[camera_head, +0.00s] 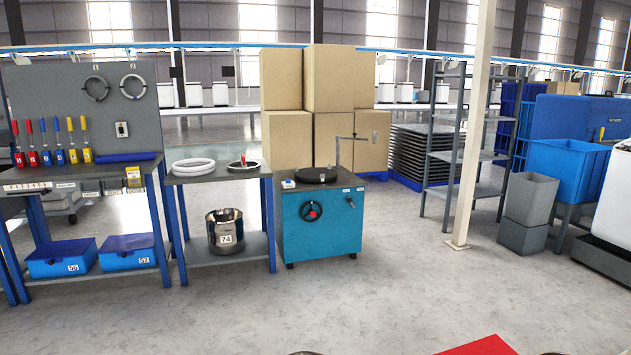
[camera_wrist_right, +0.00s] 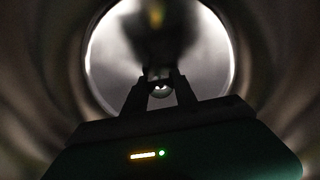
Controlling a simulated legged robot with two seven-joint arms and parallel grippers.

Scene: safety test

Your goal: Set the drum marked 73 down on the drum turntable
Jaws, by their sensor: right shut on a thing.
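The drum turntable (camera_head: 318,175) is a flat black disc on top of a teal wheeled cabinet, and nothing stands on it. In the right wrist view my right gripper (camera_wrist_right: 161,88) is shut inside a shiny metal drum (camera_wrist_right: 100,55), whose curved wall surrounds it. The fingers close on a small part near the middle; the exact contact is dark and blurred. No number shows on this drum. A metal drum marked 74 (camera_head: 225,238) stands on the lower shelf of the bench left of the cabinet. My left gripper is not in view.
The cabinet (camera_head: 320,238) has a handwheel on its front, and a thin bracket post (camera_head: 338,155) rises beside the disc. A white ring (camera_head: 193,166) lies on the bench to its left. A cream pillar (camera_head: 472,130) stands right. Floor ahead is clear.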

